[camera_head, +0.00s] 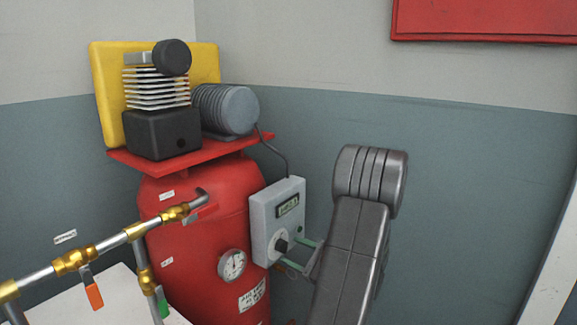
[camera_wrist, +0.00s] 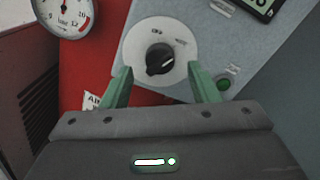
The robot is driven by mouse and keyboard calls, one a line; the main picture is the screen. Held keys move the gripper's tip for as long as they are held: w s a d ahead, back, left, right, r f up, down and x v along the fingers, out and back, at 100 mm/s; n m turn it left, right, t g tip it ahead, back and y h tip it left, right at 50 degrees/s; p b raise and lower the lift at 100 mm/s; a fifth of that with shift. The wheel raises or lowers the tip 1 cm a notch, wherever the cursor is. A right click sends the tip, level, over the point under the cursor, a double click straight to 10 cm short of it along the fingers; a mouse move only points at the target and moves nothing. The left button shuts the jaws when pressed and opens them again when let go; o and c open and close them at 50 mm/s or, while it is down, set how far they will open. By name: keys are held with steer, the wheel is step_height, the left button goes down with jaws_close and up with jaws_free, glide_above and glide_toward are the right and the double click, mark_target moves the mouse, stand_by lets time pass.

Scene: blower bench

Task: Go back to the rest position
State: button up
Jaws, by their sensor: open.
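My gripper (camera_wrist: 160,88) is open, with its two green fingers apart and nothing between them. In the wrist view the black rotary knob (camera_wrist: 159,59) on its pale round plate shows just beyond and between the fingertips. I cannot tell whether a finger touches the plate. In the head view my gripper (camera_head: 300,253) is at the lower front of the grey control box (camera_head: 262,228), close to the knob (camera_head: 281,246). My arm comes in from the lower right and partly hides the gripper.
The red tank (camera_head: 195,250) carries a pressure gauge (camera_head: 232,264) and a compressor pump (camera_head: 160,130) with a motor (camera_head: 228,110). Brass-valved pipes (camera_head: 110,242) run at the lower left. A green button (camera_wrist: 224,84) sits beside the knob.

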steer(key=v, duration=1.1)
steer(key=x, duration=1.4)
steer(key=shift+s+d+n+b, duration=0.6)
steer(key=shift+d+n+b, duration=0.2)
steer(key=shift+n+b, duration=1.05)
steer(key=shift+s+d+n+b, duration=0.7)
steer(key=shift+n+b, duration=0.65)
steer(key=shift+n, duration=0.85)
steer(key=shift+s+d+n+b, duration=0.45)
steer(key=shift+d+n+b, duration=0.4)
steer(key=shift+n+b, duration=1)
